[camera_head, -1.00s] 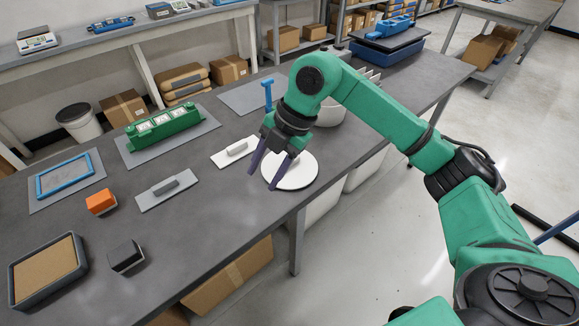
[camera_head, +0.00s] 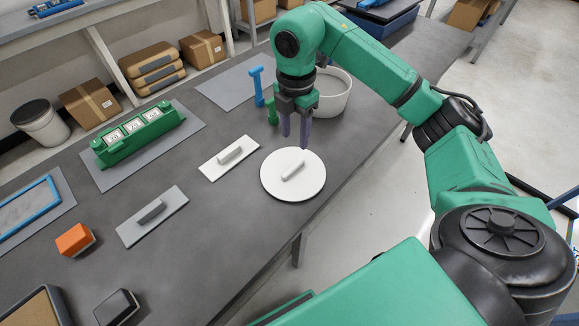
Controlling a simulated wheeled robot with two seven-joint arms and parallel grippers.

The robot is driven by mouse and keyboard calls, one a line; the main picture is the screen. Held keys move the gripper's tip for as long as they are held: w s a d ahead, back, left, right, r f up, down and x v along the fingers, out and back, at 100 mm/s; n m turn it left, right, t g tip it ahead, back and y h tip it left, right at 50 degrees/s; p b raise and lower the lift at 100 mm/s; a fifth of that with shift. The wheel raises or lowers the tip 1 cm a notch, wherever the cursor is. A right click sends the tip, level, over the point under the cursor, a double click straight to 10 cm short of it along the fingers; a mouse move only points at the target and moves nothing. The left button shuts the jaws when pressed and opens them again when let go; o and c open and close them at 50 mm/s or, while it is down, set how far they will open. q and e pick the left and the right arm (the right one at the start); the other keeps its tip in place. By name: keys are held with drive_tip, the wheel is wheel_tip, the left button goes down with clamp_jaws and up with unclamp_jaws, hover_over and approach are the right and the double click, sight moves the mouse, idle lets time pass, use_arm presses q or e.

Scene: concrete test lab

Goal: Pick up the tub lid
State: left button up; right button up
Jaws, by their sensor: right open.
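The tub lid (camera_head: 277,187) is a flat white disc with a pale bar handle (camera_head: 293,170) across its middle. It lies on the dark grey table near the right-hand edge. My right gripper (camera_head: 296,140) points down with its two purple fingers apart and nothing between them. In the picture its tips are just above the handle, over the far part of the lid; the exact height cannot be told. A white round tub (camera_head: 333,97) stands behind, partly hidden by my right arm. My left gripper is not in view.
A white plate with a handle (camera_head: 220,163) and a grey one (camera_head: 140,226) lie left of the lid. Blue (camera_head: 257,88) and green (camera_head: 271,112) upright tools stand close behind my gripper. A green fixture (camera_head: 140,135) sits further left. The table in front of the lid is clear.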

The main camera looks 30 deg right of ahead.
sight(295, 165)
drive_tip(key=f, duration=0.3)
drive_tip(key=shift+s+f+p, duration=0.25)
drive_tip(key=shift+s+p, duration=0.05)
drive_tip(key=shift+p, duration=0.05)
wheel_tip(295, 165, down, 6)
drive_tip(key=shift+r+p, duration=0.2)
drive_tip(key=shift+p, duration=0.8)
drive_tip(key=shift+d+f, duration=0.1)
drive_tip(key=shift+f, duration=0.25)
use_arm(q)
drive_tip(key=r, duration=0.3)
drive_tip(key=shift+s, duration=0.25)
use_arm(e)
drive_tip(key=shift+f, duration=0.1)
drive_tip(key=shift+w, duration=0.1)
clamp_jaws()
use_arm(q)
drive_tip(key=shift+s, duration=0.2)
